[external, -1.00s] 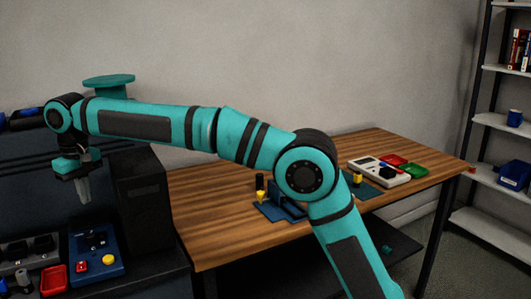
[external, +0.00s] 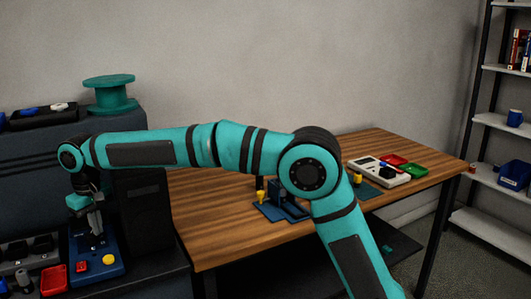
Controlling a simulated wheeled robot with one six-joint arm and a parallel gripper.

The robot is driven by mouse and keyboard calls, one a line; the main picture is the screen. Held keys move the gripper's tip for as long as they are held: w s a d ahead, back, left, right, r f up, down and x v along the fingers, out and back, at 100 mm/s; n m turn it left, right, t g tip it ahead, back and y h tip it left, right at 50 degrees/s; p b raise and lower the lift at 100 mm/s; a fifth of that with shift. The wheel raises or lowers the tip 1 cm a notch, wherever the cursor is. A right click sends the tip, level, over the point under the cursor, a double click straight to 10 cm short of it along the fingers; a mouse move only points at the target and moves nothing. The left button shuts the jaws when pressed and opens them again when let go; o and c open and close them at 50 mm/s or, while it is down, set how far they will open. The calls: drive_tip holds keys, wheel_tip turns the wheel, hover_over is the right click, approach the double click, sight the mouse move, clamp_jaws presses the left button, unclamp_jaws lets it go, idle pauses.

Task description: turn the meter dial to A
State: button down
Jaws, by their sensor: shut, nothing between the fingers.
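A blue panel box (external: 113,245) stands at the lower left, with a red button (external: 82,266) and a yellow knob (external: 109,259) near its front. My gripper (external: 97,231) points down over the back part of this box with its fingers shut and empty. The fingers cover the dark part there, and I cannot tell whether they touch it. A pale device (external: 396,181) with a dark knob (external: 387,172) lies on the wooden table at the right, far from my gripper. I cannot tell which of the two is the meter, and no dial letters are readable.
A red tray (external: 53,280) and a dark rack stand left of the blue box. A dark cabinet (external: 145,215) rises on its right. A teal spool (external: 110,92) stands on the ledge behind. The wooden table (external: 215,230) holds a blue fixture (external: 270,212).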

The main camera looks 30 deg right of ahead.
drive_tip(key=shift+f, duration=0.9)
drive_tip(key=shift+w+a, duration=0.1)
drive_tip(key=shift+a, duration=0.05)
drive_tip(key=shift+s+a, duration=0.45)
drive_tip(key=shift+a, duration=0.25)
idle(0.5)
drive_tip(key=shift+s, duration=0.35)
wheel_tip(320, 180, up, 6)
idle(0.6)
drive_tip(key=shift+d, duration=0.1)
